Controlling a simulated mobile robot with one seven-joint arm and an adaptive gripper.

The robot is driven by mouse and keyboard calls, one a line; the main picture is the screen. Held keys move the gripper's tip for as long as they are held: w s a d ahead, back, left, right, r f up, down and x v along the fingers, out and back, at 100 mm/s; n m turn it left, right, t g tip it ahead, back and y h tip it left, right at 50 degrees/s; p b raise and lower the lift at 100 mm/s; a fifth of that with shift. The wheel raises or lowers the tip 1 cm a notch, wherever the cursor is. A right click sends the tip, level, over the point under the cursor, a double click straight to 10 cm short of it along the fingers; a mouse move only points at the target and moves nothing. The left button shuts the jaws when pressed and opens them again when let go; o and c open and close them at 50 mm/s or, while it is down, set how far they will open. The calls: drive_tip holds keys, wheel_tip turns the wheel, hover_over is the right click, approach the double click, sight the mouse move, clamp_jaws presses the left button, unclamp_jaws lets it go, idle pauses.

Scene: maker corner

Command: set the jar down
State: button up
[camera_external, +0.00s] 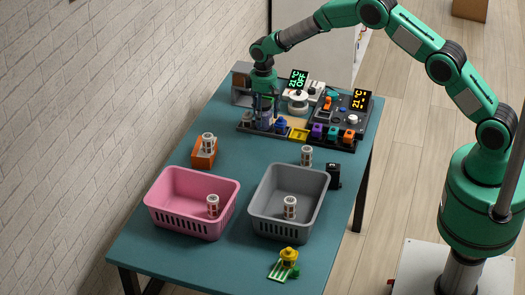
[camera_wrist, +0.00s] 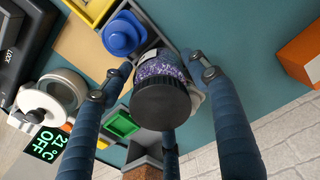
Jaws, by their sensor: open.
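A jar with a black lid and a speckled purple body (camera_wrist: 163,90) stands between my gripper's fingers in the wrist view. My gripper (camera_wrist: 165,95) has its dark blue fingers spread around the jar, with gaps visible beside the lid. In the external view my gripper (camera_external: 263,108) points down at the left end of the row of coloured compartments on the teal table (camera_external: 160,250). The fingers mostly hide the jar there. The jar's bottom is hidden, so I cannot tell exactly what it rests on.
A blue round knob-like piece (camera_wrist: 122,35) sits close beside the jar. A white device (camera_external: 298,100) and lit displays stand behind. A pink basket (camera_external: 180,222) and a grey basket (camera_external: 275,222) each hold a small canister. An orange block (camera_external: 203,160) bears another.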

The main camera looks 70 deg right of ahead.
wheel_tip(320, 180, up, 12)
drive_tip(key=shift+f+p, duration=0.25)
drive_tip(key=shift+p, duration=0.75)
drive_tip(key=shift+r, duration=0.1)
drive_tip(key=shift+r, duration=0.1)
